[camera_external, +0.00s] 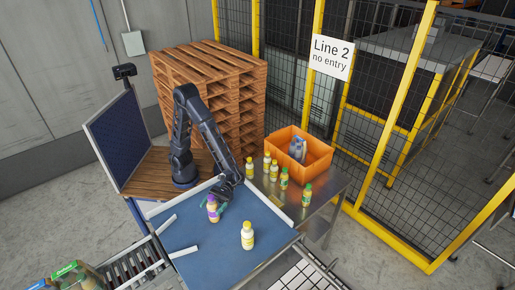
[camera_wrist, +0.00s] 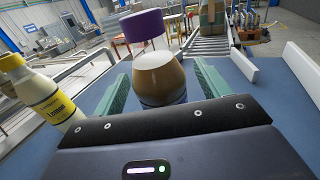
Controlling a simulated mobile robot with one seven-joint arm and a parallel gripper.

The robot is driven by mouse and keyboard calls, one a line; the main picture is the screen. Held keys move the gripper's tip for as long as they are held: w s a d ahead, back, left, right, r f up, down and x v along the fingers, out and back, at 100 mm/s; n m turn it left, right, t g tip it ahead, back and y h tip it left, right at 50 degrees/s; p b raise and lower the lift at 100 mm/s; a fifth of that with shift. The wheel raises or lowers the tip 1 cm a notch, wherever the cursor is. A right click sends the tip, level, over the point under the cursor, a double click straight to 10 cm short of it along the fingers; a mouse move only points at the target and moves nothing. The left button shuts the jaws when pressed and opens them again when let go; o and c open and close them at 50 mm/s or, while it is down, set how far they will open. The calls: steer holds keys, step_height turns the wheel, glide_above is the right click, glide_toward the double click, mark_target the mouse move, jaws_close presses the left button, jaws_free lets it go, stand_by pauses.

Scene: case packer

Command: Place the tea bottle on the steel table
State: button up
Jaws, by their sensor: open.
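The tea bottle, with brown contents and a purple cap (camera_external: 212,208), stands upright on the blue belt surface. In the wrist view the tea bottle (camera_wrist: 160,75) is between my two green fingers. My gripper (camera_external: 218,202) is open around it, low over the belt; the fingers (camera_wrist: 163,95) lie on both sides, and I cannot tell whether either touches it. The lower part of the bottle is hidden by the gripper body in the wrist view. The steel table (camera_external: 322,196) is beyond the belt's white rail, to the right.
A yellow-labelled lemon bottle (camera_external: 247,237) stands on the belt (camera_external: 205,262), left of my gripper in the wrist view (camera_wrist: 45,95). Several bottles and an orange crate (camera_external: 312,168) occupy the steel table. Pallets (camera_external: 225,80) and yellow fencing (camera_external: 395,120) stand behind.

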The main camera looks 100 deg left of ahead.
steer(key=c, duration=1.3)
steer(key=shift+c, duration=0.2)
steer(key=shift+r, duration=0.1)
step_height(320, 180, up, 20)
